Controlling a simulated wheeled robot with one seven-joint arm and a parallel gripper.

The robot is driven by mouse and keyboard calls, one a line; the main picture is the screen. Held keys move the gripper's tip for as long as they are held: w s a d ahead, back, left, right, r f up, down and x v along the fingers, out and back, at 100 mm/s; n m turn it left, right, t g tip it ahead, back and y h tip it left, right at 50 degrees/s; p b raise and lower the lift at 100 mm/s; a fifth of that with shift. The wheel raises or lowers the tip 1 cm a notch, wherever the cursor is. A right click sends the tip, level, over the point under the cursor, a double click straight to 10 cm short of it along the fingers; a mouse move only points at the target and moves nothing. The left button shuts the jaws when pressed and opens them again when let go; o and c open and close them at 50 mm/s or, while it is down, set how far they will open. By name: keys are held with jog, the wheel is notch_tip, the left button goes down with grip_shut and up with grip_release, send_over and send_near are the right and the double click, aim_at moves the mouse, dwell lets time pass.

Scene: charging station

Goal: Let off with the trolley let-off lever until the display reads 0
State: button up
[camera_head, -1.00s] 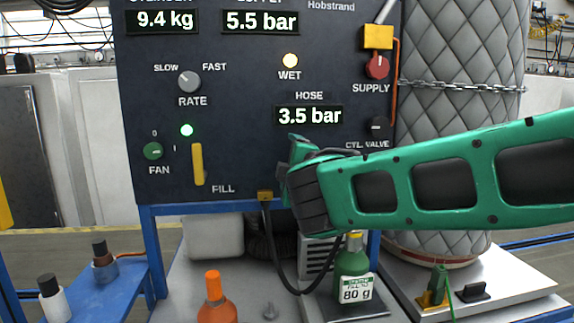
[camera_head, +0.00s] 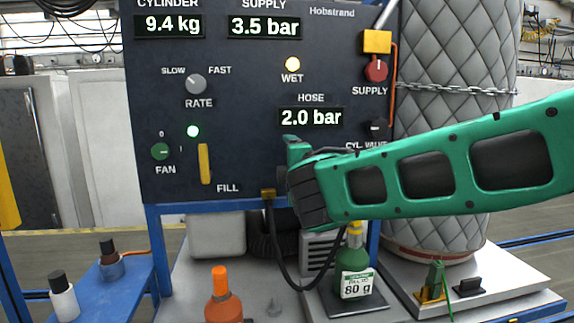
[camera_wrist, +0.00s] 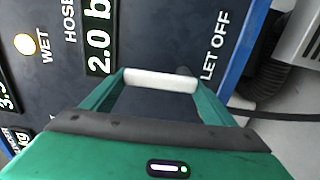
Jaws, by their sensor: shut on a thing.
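The let-off lever shows in the wrist view as a white bar (camera_wrist: 160,80) beside the LET OFF label. My gripper (camera_wrist: 160,84) is shut on it, with a green finger at each end. In the head view my gripper (camera_head: 292,150) is at the panel below the hose display, and the lever is hidden behind it. The hose display (camera_head: 311,118) reads 2.0 bar; it also shows in the wrist view (camera_wrist: 98,38). The supply display (camera_head: 265,27) reads 3.5 bar. The cylinder display (camera_head: 170,25) reads 9.4 kg.
A black hose (camera_head: 275,245) hangs below the panel near a green bottle (camera_head: 353,277) marked 80 g. A chained, quilted cylinder (camera_head: 455,60) stands at right behind my arm.

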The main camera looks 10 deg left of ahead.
jog(key=o, duration=1.4)
jog(key=shift+s+a+f, duration=0.3)
jog(key=shift+o, duration=0.5)
jog(key=shift+w+d+r, duration=0.15)
jog(key=v, duration=1)
jog(key=shift+s+d, duration=0.15)
jog(key=shift+s, duration=0.15)
